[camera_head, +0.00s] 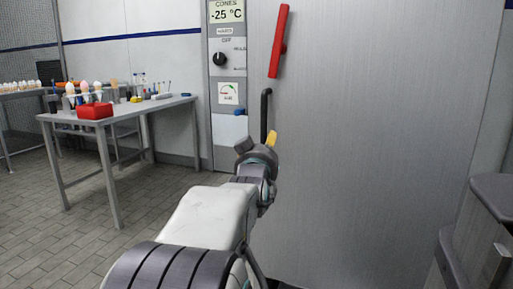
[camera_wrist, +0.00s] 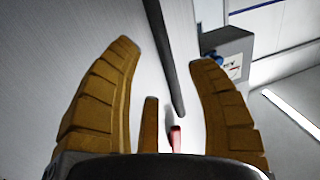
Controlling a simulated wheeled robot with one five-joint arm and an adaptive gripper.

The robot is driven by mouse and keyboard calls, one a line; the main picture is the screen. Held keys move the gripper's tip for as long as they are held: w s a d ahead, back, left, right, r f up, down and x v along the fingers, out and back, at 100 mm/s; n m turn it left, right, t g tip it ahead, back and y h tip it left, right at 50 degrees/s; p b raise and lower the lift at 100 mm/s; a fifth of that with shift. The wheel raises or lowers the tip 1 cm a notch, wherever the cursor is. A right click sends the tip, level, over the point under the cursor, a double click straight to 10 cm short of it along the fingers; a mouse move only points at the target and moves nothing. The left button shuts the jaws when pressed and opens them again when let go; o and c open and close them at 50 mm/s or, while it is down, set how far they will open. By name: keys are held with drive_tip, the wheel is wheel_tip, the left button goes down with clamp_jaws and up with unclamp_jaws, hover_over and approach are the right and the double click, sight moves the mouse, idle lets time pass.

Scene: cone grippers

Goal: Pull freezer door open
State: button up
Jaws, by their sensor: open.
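The freezer door (camera_head: 390,130) is a large brushed-metal panel that looks shut. A black upright bar handle (camera_head: 265,112) is on its left side, and a red lever (camera_head: 279,42) is above it. My gripper (camera_head: 258,141) is at the lower end of the black handle. In the wrist view my gripper (camera_wrist: 164,54) is open, with ribbed yellow-brown fingers. The black handle (camera_wrist: 163,55) shows between the two fingers, with no visible contact. I cannot tell how deep it lies between them. A red piece (camera_wrist: 175,138) shows lower down, partly hidden.
A control panel (camera_head: 228,60) reading -25 °C is left of the door. A metal table (camera_head: 150,107) with a red box (camera_head: 94,111) and cones stands at the left. Grey metal units (camera_head: 490,225) are at the right edge. The tiled floor at left is clear.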

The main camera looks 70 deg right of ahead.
drive_tip(key=b+x, duration=0.3)
drive_tip(key=x, duration=0.3)
drive_tip(key=shift+d+b, duration=0.4)
drive_tip(key=shift+c, duration=0.3)
clamp_jaws()
idle(0.4)
